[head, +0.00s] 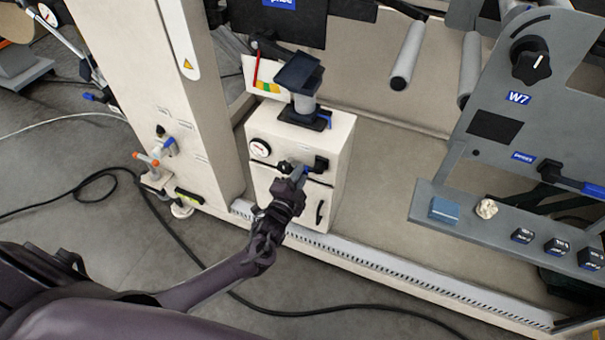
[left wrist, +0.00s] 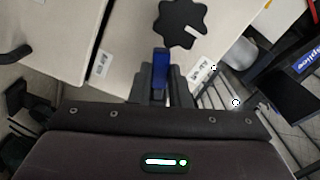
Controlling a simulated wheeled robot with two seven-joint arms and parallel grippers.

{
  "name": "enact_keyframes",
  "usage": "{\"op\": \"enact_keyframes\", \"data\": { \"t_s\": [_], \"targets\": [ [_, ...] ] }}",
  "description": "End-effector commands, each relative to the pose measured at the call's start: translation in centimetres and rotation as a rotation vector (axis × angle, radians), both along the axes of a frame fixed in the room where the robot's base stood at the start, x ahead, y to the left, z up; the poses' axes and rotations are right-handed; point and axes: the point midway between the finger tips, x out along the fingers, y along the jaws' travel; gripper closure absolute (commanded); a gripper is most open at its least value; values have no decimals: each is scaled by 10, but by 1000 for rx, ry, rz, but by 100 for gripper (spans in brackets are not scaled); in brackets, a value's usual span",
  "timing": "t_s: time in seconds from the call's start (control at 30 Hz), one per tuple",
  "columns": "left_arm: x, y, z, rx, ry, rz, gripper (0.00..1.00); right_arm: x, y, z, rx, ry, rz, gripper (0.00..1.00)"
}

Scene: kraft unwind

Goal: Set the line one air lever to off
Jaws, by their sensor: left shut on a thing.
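My left gripper (head: 295,183) is at the front of a cream cabinet (head: 262,180) in the middle of the head view. In the left wrist view, the left gripper (left wrist: 161,88) is shut on a blue lever (left wrist: 160,66), which stands between its two fingers. The lever's blue end also shows beside the fingers in the head view (head: 305,171). A black knob (left wrist: 184,24) with a white mark is just beyond the lever. The gripper hides much of the lever and its mount. My right gripper is not in view.
A round gauge (head: 260,148) is on the cabinet's upper left front. A grey shelf (head: 480,218) with small items is at right. A black cable (head: 215,270) lies on the floor.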

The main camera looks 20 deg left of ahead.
Motion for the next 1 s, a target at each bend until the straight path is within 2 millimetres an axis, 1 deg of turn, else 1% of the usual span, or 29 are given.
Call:
{"op": "enact_keyframes", "data": {
  "t_s": [0.03, 0.2, 0.5, 0.7, 1.0],
  "targets": [
    [0, 1, 5, 45, 0, -2, 100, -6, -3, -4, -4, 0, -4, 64],
    [0, 2, 11, 185, -6, -1, 100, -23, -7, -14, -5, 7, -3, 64],
    [0, 4, 18, 362, -12, -1, 100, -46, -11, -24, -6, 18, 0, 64],
    [0, 4, 20, 421, -14, -1, 100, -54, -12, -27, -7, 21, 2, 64],
    [0, 4, 20, 443, -15, -1, 100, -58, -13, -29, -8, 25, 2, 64]
  ]
}}
